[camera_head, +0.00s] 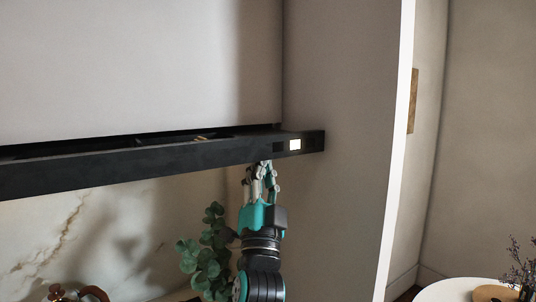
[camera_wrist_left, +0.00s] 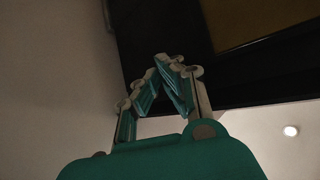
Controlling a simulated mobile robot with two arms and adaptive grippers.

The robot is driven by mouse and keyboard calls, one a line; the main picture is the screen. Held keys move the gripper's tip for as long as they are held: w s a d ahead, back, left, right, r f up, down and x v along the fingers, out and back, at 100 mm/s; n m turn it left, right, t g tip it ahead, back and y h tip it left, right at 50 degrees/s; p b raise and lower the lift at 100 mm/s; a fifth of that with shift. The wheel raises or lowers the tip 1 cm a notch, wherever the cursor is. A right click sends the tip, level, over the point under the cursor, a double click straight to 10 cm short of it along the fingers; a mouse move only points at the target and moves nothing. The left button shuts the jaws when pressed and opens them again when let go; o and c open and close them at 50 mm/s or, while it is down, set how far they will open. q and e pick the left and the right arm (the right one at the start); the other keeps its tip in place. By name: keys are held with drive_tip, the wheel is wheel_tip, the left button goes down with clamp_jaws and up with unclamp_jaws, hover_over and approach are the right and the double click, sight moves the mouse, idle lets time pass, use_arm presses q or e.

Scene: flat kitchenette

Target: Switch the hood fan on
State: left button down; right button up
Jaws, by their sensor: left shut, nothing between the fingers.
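The black range hood (camera_head: 140,165) runs as a long dark bar across the left and middle of the head view. Near its right end, a lit white square (camera_head: 295,144) shows on the front face, with a dark square (camera_head: 279,147) just left of it. My left gripper (camera_head: 265,166) is shut and empty, pointing up at the hood's lower edge just below and left of the lit square. I cannot tell whether the fingertips touch the hood. In the left wrist view, the shut fingers (camera_wrist_left: 166,60) point up toward the hood's dark underside (camera_wrist_left: 160,30). My right gripper is out of view.
A white-edged wall panel (camera_head: 400,150) stands right of the hood. A green leafy plant (camera_head: 207,262) stands beside my left arm, and a copper-coloured pot (camera_head: 58,292) is at lower left. A round white table (camera_head: 450,290) is at lower right.

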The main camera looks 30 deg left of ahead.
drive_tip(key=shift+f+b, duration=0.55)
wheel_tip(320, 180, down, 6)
drive_tip(key=b, duration=0.5)
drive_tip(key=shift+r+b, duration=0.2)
drive_tip(key=shift+b, duration=0.15)
